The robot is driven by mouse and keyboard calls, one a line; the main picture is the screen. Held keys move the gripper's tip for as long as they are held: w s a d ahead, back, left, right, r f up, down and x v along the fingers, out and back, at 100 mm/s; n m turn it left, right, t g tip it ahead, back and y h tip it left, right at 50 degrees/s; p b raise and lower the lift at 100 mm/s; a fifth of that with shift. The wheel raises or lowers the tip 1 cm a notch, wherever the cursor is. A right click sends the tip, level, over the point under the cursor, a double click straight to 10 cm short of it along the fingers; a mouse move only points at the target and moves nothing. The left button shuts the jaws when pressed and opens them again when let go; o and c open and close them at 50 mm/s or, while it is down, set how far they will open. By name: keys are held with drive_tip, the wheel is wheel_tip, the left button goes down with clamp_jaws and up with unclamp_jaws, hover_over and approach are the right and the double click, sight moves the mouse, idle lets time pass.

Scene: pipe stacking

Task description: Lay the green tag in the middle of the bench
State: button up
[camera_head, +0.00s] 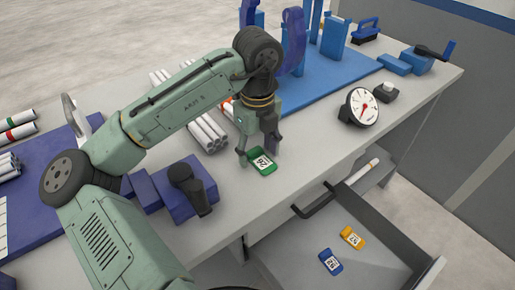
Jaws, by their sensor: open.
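The green tag (262,161) has a white printed label and lies on the grey bench top (310,150), near the front edge. My gripper (257,152) is open, pointing down just over the tag. One finger is to the left of the tag and the other is above its right side. I cannot tell whether the fingers touch it.
An open drawer (385,222) below the bench edge holds a blue tag (331,262) and a yellow tag (352,238). A round gauge (363,108) stands to the right. White pipes (207,132) lie behind my gripper. A blue rack (333,38) stands at the back.

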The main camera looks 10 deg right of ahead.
sight(257, 157)
wheel_tip(257, 157, up, 12)
drive_tip(key=shift+r, duration=0.2)
idle(0.4)
idle(0.5)
